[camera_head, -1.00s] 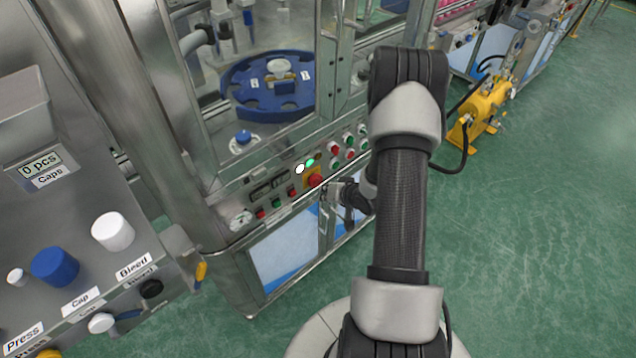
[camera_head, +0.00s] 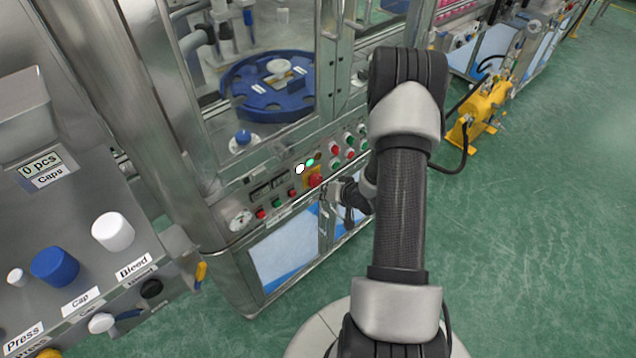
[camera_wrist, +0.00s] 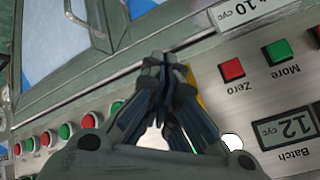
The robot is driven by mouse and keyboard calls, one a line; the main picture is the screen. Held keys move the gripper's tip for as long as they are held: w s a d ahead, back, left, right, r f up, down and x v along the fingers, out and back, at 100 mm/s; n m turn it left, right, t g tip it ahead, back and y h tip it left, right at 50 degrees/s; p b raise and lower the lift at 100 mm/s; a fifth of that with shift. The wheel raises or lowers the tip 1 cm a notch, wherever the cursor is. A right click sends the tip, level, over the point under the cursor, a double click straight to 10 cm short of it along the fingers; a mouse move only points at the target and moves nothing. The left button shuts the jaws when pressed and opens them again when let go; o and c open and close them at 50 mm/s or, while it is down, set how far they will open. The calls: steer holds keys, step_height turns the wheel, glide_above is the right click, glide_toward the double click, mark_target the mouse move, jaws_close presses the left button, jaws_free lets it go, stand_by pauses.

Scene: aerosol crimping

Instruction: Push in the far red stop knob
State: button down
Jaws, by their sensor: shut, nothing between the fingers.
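The far red stop knob (camera_head: 314,180) is on a yellow plate on the front control panel of the glazed machine. My gripper (camera_head: 327,190) is just to the right of and below the knob in the head view, close to the panel. In the wrist view my gripper (camera_wrist: 165,62) is shut and empty, its fingertips together. There it covers the knob; only a strip of the yellow plate (camera_wrist: 196,88) shows beside the fingers. I cannot tell whether the fingertips touch the knob.
Red and green buttons (camera_head: 349,148) and a lit white lamp (camera_head: 300,169) are close to the knob. Counter displays (camera_wrist: 285,128) and Zero (camera_wrist: 232,69) and More buttons show in the wrist view. A machine with a Caps counter (camera_head: 40,165) stands at left. Green floor is open at right.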

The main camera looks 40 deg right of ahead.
steer(key=shift+w, duration=0.35)
steer(key=shift+w, duration=0.45)
stand_by(0.5)
steer(key=shift+s, duration=0.85)
steer(key=s+p, duration=0.1)
steer(key=s, duration=0.4)
steer(key=shift+d, duration=0.2)
stand_by(0.5)
